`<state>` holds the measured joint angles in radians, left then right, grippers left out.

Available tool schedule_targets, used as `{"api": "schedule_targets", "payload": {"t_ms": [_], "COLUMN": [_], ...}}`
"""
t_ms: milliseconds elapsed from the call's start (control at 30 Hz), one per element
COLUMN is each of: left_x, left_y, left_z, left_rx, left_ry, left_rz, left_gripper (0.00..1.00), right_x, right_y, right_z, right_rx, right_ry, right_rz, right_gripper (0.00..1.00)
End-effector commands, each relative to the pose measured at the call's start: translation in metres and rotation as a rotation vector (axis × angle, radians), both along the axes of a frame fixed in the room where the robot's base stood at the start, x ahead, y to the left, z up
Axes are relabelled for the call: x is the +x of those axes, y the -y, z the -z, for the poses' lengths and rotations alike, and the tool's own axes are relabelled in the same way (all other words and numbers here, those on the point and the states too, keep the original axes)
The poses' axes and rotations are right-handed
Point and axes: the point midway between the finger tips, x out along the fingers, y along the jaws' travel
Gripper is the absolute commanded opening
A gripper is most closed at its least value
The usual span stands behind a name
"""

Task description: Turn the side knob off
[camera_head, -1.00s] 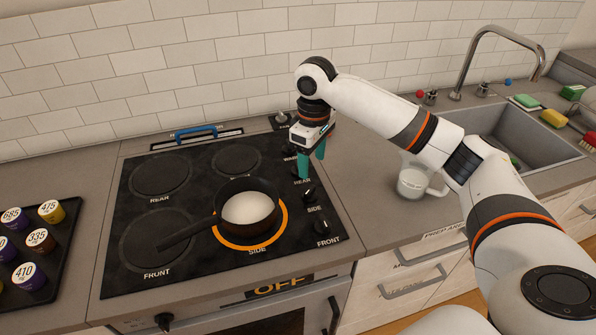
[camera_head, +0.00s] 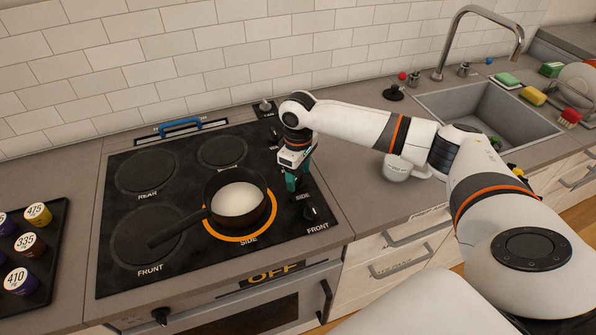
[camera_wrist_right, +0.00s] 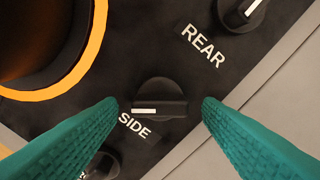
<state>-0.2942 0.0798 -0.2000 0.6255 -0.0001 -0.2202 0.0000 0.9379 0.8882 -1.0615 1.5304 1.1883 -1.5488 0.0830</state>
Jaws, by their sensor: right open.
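The side knob (camera_wrist_right: 158,100) is black with a white mark, beside the SIDE label, in the middle of the right wrist view. In the head view my gripper mostly hides it. My right gripper (camera_head: 291,184) is open, with its teal fingers pointing down at the knob. In the wrist view one fingertip is on each side of the knob, with gaps between. The side burner's ring (camera_head: 211,229) glows orange under a dark pan (camera_head: 207,203) with white contents. My left gripper is not in view.
The rear knob (camera_wrist_right: 241,12) is close above the side knob in the wrist view. The front knob (camera_head: 313,213) sits nearer the stove's front edge. A tray of numbered pods (camera_head: 58,222) is at left.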

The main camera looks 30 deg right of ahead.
Motion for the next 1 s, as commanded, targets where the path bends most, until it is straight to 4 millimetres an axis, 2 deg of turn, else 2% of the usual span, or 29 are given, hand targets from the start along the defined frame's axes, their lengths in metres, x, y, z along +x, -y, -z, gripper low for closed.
{"api": "schedule_targets", "payload": {"t_ms": [300,567,767,1000], "left_x": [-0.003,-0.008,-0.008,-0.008], "left_y": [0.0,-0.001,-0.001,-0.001], "left_z": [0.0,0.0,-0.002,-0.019], "left_rx": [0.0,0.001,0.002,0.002], "left_ry": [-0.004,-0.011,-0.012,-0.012], "left_rz": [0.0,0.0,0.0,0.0], "left_gripper": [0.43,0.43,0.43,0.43], "right_x": [0.0,0.0,0.0,0.0], "right_y": [0.0,0.0,0.0,0.0], "right_z": [0.003,0.002,0.001,-0.002], "right_rx": [0.0,0.0,0.001,0.002], "right_ry": [0.0,0.001,0.0,-0.001], "right_rz": [0.0,0.0,-0.01,-0.1], "right_gripper": [0.58,0.16,0.15,0.15]}}
